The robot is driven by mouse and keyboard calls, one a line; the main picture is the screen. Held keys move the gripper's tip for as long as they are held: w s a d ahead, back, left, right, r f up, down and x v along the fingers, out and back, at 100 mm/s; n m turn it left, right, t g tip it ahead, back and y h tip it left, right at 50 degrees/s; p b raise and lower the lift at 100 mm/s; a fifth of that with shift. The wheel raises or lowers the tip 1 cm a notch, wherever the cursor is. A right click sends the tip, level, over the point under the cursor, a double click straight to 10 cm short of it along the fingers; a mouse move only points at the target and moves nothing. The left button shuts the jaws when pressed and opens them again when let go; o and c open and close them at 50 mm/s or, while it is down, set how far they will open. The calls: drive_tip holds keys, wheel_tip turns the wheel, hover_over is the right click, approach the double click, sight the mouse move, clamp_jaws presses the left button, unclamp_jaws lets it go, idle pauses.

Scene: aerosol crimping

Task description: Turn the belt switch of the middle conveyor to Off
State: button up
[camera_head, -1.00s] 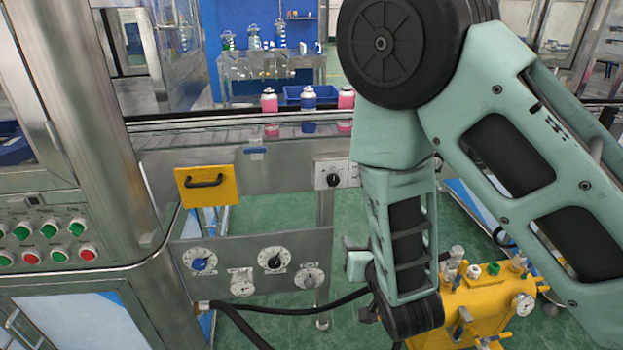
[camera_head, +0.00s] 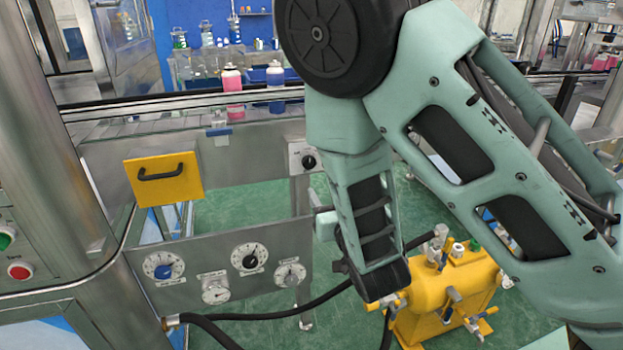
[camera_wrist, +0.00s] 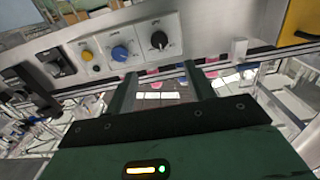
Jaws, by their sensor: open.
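The middle conveyor's front panel (camera_head: 240,150) carries a black knob on a white plate (camera_head: 308,161), partly covered by my arm. The wrist view shows three white plates in a row on the panel: a yellow knob (camera_wrist: 87,56), a blue knob (camera_wrist: 120,53) and a black knob (camera_wrist: 159,40). Their labels are too small to read, so I cannot tell which is the belt switch. My gripper (camera_wrist: 165,84) is open and empty, its two fingers pointing toward the panel below the black and blue knobs in the picture, apart from them.
A yellow plate with a black handle (camera_head: 163,178) hangs on the panel. Below it, a grey dial panel (camera_head: 225,265) has several dials. A yellow machine with hoses (camera_head: 450,300) stands on the green floor at right. Pink (camera_head: 232,80) and blue cans stand on the conveyor.

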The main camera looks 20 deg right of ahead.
sight(310, 163)
drive_tip(key=w+b, duration=0.2)
drive_tip(key=w, duration=1.1)
drive_tip(key=c, duration=1)
